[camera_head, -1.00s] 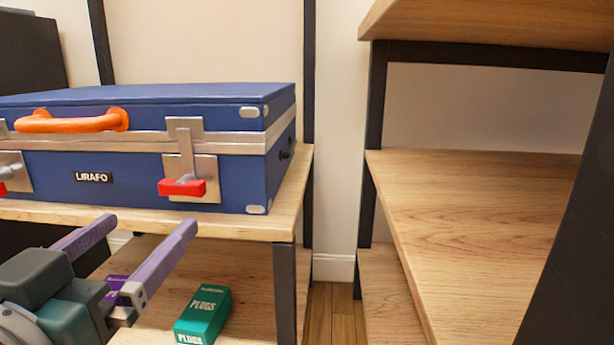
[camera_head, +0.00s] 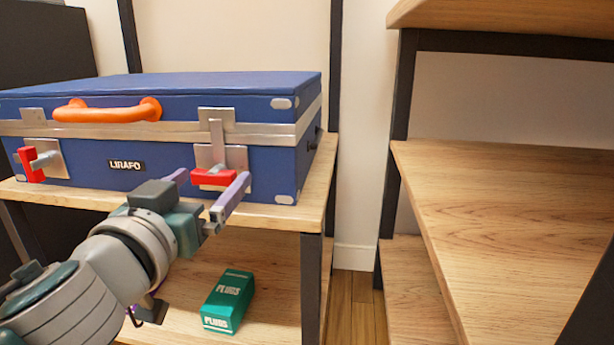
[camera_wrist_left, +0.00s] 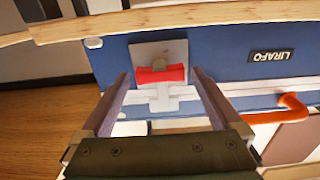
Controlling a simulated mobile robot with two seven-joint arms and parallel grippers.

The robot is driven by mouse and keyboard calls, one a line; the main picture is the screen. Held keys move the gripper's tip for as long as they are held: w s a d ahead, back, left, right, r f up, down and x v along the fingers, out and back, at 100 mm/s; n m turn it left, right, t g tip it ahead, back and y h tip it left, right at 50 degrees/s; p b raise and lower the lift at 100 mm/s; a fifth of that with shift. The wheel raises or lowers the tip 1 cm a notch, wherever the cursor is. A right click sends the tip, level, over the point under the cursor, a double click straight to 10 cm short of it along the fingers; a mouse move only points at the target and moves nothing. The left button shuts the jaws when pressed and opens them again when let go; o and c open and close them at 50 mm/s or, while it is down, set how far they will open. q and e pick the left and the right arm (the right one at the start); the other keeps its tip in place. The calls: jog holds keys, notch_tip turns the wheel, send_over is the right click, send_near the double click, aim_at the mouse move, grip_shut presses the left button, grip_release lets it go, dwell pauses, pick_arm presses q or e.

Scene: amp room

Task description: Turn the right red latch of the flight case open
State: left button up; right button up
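The blue flight case (camera_head: 170,165) stands closed on the wooden shelf. Its right red latch (camera_head: 212,177) is on the front face, with its red handle lying horizontal on a metal plate. The left red latch (camera_head: 30,164) has its red handle standing upright. My left gripper (camera_head: 213,181) is open, with its two purple fingers on either side of the right latch handle. In the left wrist view, which is upside down, the red handle (camera_wrist_left: 161,75) lies between the spread fingers, with visible gaps. Contact cannot be told. My right gripper is not in view.
An orange handle (camera_head: 108,110) sticks out of the case front, left of the right latch. An empty wooden shelf unit (camera_head: 490,200) stands to the right.

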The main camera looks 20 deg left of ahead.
pick_arm(q)
jog(key=c, duration=1.2)
jog(key=m, duration=1.3)
jog(key=shift+m, duration=0.4)
jog(key=shift+d+f+m, duration=0.1)
jog(key=shift+m, duration=1.9)
jog(key=o, duration=1.3)
